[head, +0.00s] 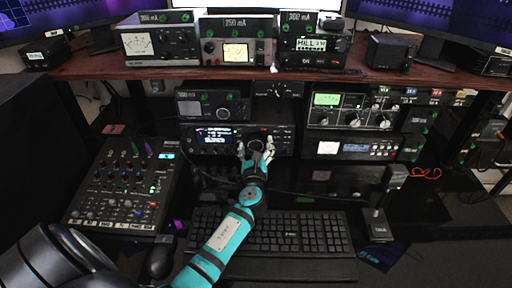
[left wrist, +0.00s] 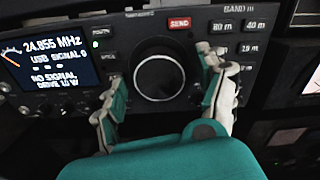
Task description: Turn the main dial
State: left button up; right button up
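The main dial (head: 256,145) is a large round black knob on the front of the middle radio (head: 283,131). In the left wrist view the dial (left wrist: 158,76) shows a pale ring, next to a lit display (left wrist: 48,55) reading 24.855 MHz, USB signal 0 and no signal. My left gripper (head: 255,150) is in front of the radio. In the left wrist view its fingers (left wrist: 160,85) stand apart on either side of the dial. A gap shows at the left finger; the right finger is close to the rim, and I cannot tell whether it touches. My right gripper is not in view.
A keyboard (head: 280,232) lies under my left arm. A mixer (head: 123,188) stands at left and a desk microphone (head: 378,222) at right. The wooden shelf (head: 275,72) above carries several meters. Other radio units flank the middle radio.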

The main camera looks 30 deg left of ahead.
pick_arm(q)
jog(key=c, duration=1.1)
jog(key=shift+n, duration=0.5)
jog(key=o, duration=1.1)
jog(key=shift+o, duration=0.2)
jog(key=v, duration=1.2)
jog(key=shift+s, duration=0.1)
